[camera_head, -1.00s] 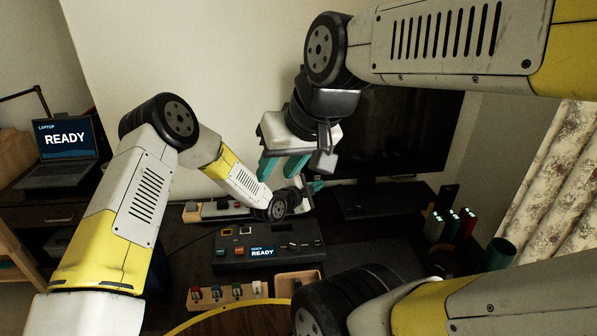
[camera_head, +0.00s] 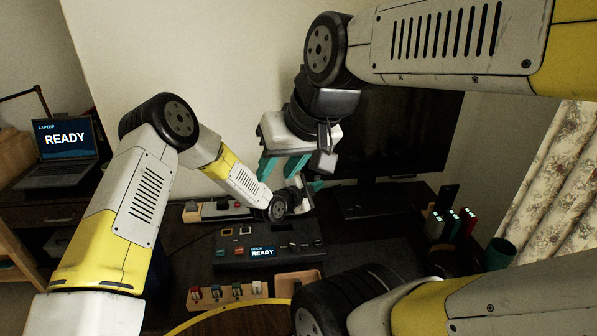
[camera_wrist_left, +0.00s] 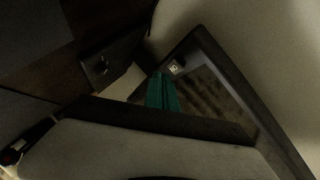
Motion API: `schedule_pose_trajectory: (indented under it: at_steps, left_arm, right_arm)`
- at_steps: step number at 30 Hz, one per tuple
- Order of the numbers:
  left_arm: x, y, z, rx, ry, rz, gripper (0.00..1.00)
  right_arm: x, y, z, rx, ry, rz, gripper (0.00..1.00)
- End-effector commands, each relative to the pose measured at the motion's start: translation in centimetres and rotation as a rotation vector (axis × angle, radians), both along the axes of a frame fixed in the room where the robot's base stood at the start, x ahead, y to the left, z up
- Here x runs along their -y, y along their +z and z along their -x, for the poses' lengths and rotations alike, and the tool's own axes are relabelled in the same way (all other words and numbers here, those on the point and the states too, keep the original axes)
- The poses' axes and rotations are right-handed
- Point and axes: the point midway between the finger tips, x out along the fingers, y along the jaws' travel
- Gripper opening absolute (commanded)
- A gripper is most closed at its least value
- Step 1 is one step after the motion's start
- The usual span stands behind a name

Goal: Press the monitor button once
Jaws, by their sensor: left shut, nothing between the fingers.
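The monitor (camera_head: 395,130) is a dark, blank screen standing against the wall at the back; it also shows in the left wrist view as a dark framed panel (camera_wrist_left: 215,95). A small pale square button (camera_wrist_left: 175,67) with a dark mark sits near the panel's corner. My left gripper (camera_head: 317,186) is in front of the monitor's lower left side, with teal fingers shut and empty. In the left wrist view its fingertips (camera_wrist_left: 161,75) are just beside the button; I cannot tell whether they touch it. My right gripper (camera_head: 277,174) hangs left of the monitor, its teal fingers apart and empty.
A dock box (camera_head: 230,263) with a "READY" display lies on the dark desk below my left gripper. A laptop (camera_head: 62,175) showing "READY" stands at far left. A wooden holder (camera_head: 205,305) with small coloured pieces is at the front. A green cup (camera_head: 499,254) stands right.

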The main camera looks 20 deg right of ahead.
Motion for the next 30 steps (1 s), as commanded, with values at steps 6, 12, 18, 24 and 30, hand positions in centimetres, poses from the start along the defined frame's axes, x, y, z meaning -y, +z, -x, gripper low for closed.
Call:
schedule_pose_trajectory:
  at_steps: [6,12,18,24,30]
  left_arm:
    - [0.00,0.00,0.00,0.000,0.000,0.000,0.00]
    - [0.00,0.00,0.00,0.000,0.000,0.000,0.00]
    - [0.00,0.00,0.00,0.000,0.000,0.000,0.00]
    - [0.03,0.00,-0.11,0.000,0.000,0.000,0.00]
    - [0.18,-0.02,-0.71,0.001,0.000,-0.001,0.00]
  right_arm:
    - [0.00,0.00,0.00,0.000,0.000,0.000,0.36]
    - [0.00,0.00,0.00,0.000,0.000,0.000,0.36]
    - [0.00,0.00,0.00,0.000,0.000,0.000,0.36]
    - [0.00,0.00,0.00,0.000,0.000,0.000,0.36]
    - [0.00,0.00,0.00,0.000,0.000,0.000,0.36]
